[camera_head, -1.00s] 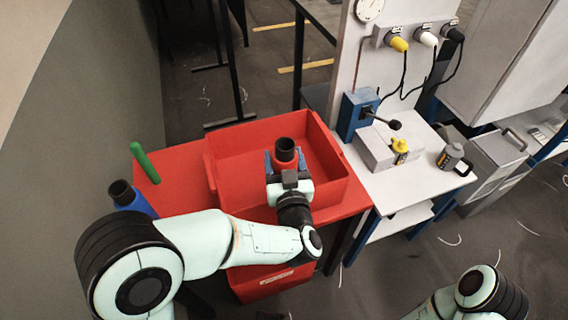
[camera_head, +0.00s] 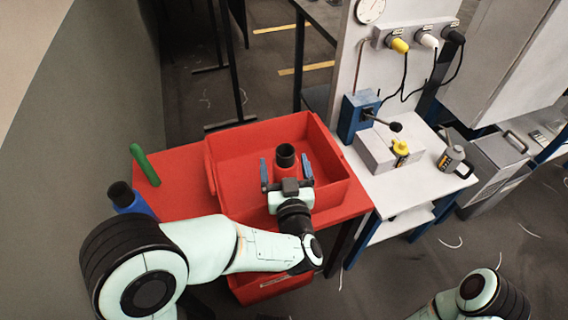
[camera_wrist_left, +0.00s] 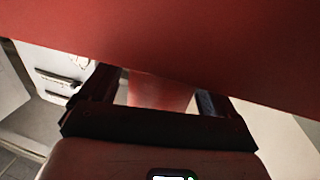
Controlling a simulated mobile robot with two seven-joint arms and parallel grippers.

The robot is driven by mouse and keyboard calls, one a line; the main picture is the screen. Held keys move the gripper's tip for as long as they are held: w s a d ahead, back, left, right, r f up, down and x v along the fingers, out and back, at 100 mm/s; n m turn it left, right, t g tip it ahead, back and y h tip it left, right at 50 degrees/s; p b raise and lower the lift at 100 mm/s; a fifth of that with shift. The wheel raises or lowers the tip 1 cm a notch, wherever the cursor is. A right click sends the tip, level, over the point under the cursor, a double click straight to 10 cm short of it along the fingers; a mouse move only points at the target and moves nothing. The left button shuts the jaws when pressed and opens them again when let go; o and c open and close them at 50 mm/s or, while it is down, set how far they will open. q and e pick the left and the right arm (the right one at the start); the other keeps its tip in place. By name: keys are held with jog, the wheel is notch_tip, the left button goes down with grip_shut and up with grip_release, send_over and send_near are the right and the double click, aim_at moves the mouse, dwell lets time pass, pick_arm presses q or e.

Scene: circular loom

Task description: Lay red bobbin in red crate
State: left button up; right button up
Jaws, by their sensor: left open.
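The red bobbin (camera_head: 284,166) is inside the red crate (camera_head: 233,134), near its front wall. Its dark hollow end points up toward the head camera. My left gripper (camera_head: 286,171) is open, with one blue finger on each side of the bobbin and visible gaps between them. In the left wrist view the open jaws (camera_wrist_left: 155,98) have a red surface between them, probably the bobbin. The bobbin's lower part is hidden, so I cannot tell how it rests. My right gripper is out of view.
The crate stands on a red table (camera_head: 181,166). A blue bobbin (camera_head: 130,199) and a green rod (camera_head: 146,166) are at its left. To the right, a white bench (camera_head: 404,188) carries a grey box, a yellow-topped item (camera_head: 400,149) and a grey can (camera_head: 451,158).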

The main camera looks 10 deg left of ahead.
pick_arm(q)
jog(key=v, duration=1.1)
jog(key=shift+s+p, duration=0.2)
jog(key=shift+p, duration=0.25)
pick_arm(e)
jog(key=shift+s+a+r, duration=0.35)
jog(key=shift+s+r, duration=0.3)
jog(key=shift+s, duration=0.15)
pick_arm(q)
jog(key=shift+d, duration=0.1)
